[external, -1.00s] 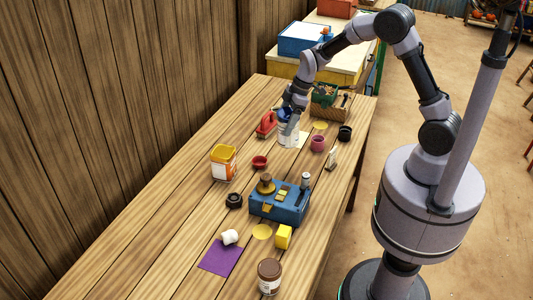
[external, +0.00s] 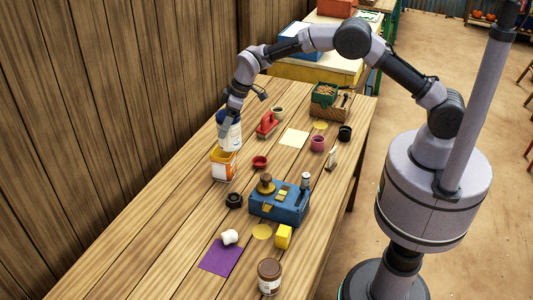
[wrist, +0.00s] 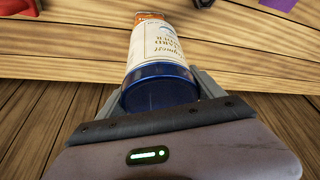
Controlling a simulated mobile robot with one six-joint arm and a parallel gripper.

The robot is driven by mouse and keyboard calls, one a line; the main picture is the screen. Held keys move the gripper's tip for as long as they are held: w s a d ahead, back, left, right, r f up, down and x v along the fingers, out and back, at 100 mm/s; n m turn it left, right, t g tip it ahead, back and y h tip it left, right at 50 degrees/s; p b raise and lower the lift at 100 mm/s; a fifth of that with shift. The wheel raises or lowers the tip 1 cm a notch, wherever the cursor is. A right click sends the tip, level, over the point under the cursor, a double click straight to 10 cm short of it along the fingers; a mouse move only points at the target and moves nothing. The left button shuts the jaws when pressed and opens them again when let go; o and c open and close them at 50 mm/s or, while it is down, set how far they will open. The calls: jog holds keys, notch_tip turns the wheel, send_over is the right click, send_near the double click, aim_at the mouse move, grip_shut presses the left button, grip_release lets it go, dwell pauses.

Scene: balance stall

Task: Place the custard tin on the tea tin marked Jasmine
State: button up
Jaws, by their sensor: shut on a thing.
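The custard tin (external: 230,138), white with a blue end and printed label, is upright in my gripper (external: 229,118). In the wrist view the tin (wrist: 158,50) fills the space between the two fingers of my gripper (wrist: 160,90). An orange tin (external: 216,166) with a white label stands directly below the custard tin, near the wall side of the table. I cannot read its label. The custard tin covers part of its top, and I cannot tell whether they touch. An orange edge (wrist: 150,16) shows past the custard tin's far end in the wrist view.
A red bowl (external: 260,162) and black item (external: 234,201) stand near the orange tin. A red-handled item (external: 266,125) and a bare cream square (external: 294,138) lie further back. A blue box (external: 290,211) sits nearer the front. The plank wall (external: 120,120) is close on the left.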

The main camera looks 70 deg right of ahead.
notch_tip(320, 180, down, 4)
jog(key=shift+w+r+b, duration=0.15)
jog(key=shift+b, duration=0.5)
jog(key=shift+r, duration=0.15)
jog(key=o, duration=1.8)
jog(key=shift+f, duration=0.2)
jog(key=shift+c, duration=0.2)
